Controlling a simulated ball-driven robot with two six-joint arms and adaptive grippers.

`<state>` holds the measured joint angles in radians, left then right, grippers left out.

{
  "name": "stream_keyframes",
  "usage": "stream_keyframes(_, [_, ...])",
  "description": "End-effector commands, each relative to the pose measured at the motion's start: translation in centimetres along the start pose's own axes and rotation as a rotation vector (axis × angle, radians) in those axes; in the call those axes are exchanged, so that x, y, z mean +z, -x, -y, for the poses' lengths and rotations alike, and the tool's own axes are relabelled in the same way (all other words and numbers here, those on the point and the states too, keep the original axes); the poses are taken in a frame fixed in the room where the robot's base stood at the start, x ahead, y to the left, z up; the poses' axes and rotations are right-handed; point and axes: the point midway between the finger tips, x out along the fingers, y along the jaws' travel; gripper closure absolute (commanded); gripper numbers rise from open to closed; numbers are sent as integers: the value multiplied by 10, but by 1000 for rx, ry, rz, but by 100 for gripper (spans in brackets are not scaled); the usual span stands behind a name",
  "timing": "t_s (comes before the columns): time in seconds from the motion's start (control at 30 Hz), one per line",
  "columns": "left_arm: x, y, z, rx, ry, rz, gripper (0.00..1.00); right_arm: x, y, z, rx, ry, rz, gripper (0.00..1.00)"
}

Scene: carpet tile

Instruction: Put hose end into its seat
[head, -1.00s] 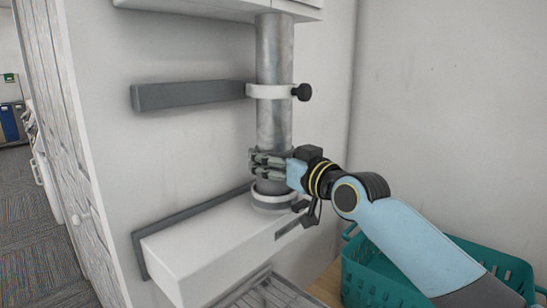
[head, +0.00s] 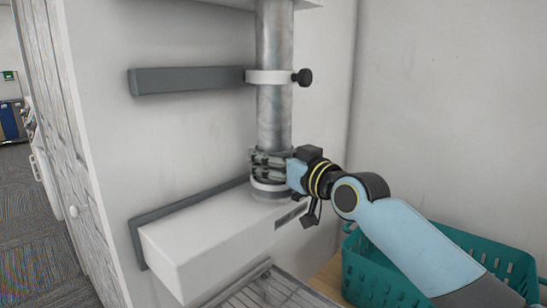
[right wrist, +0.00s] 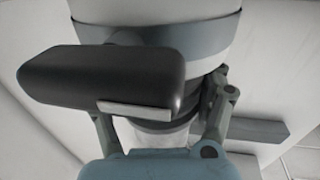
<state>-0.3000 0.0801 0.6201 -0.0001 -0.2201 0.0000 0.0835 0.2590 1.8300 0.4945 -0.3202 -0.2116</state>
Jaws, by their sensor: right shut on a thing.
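The hose (head: 273,110) is a grey, mottled tube that hangs upright. It passes through a white clamp ring (head: 267,77) with a black knob (head: 303,77). My right gripper (head: 266,163) is shut around the hose's lower end from the right. The seat (head: 271,191) is a light ring on top of a white box (head: 205,245), right below the gripper. The fingers hide the hose's rim, so I cannot tell how far it sits in the seat. In the right wrist view a dark rounded part covers much of the grip. My left gripper is not in view.
A grey bracket bar (head: 188,80) runs from the wall to the clamp. A teal basket (head: 375,275) stands at the lower right, under my right forearm. A slatted surface (head: 262,291) lies below the box. Open carpet floor (head: 40,225) shows at the left.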

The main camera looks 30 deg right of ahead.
Motion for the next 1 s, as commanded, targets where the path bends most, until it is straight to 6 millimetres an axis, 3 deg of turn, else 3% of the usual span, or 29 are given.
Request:
stream_keyframes(0.23, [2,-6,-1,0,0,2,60,7,0,0,0,0,-1,67])
stream_keyframes(0.27, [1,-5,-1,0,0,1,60,6,0,0,0,0,-1,26])
stream_keyframes(0.47, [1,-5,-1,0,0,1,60,5,0,0,0,0,-1,0])
stream_keyframes(0.8, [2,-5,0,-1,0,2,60,6,4,0,0,1,1,0])
stream_keyframes(1.0, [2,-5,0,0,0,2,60,7,36,0,-1,5,3,0])
